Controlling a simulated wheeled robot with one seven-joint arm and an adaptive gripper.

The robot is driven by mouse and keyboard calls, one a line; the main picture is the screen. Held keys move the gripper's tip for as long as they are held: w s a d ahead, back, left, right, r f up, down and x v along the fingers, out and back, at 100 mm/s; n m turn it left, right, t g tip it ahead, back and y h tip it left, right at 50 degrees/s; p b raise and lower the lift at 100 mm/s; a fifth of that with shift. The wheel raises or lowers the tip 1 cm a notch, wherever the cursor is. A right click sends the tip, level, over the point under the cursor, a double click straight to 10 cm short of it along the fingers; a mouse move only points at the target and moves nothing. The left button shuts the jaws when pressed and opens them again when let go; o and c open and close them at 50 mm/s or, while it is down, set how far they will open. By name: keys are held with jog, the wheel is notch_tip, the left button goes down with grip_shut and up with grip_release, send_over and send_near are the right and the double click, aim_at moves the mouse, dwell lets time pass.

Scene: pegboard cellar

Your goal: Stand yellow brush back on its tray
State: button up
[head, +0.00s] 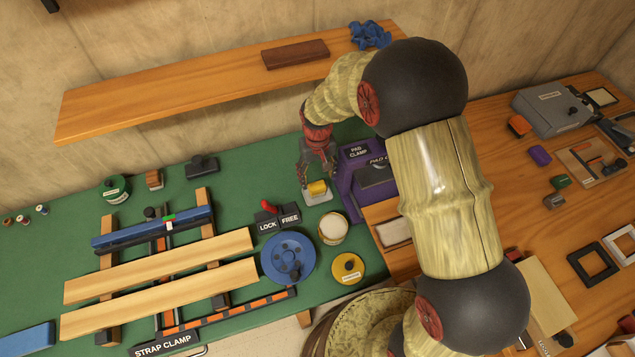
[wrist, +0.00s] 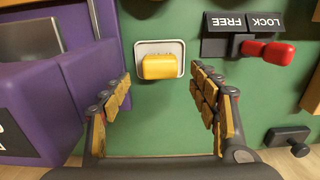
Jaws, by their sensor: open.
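The yellow brush (head: 317,187) shows as a short yellow block at the small white tray (head: 322,198) on the green bench top. In the wrist view the brush (wrist: 160,66) overlaps the tray (wrist: 158,46), covering its lower middle. I cannot tell which face of the brush is down or whether it stands upright. My gripper (head: 306,176) is just above and behind the tray. In the wrist view my gripper (wrist: 162,88) is open and empty, its padded fingers on either side of the brush's line and apart from it.
The purple pad clamp (head: 360,185) stands close right of the tray. The lock/free lever (head: 268,206) is to its left. A white-topped tin (head: 333,227) and a blue wheel (head: 288,258) are in front. A wooden shelf (head: 190,93) hangs above the bench's back.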

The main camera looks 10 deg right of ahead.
aim_at(318, 186)
jog(key=shift+r, duration=2.05)
jog(key=s+d+r+m+t+b, duration=0.1)
jog(key=s+d+r, duration=0.4)
jog(key=s+r, duration=0.7)
jog(key=s+d+r+m+t+b, duration=0.1)
jog(key=s+d+r+t, duration=0.3)
jog(key=s+r, duration=0.9)
jog(key=shift+d+t+b, duration=0.3)
jog(key=shift+d+b, duration=0.1)
jog(key=shift+d, duration=0.6)
jog(key=shift+s, duration=0.1)
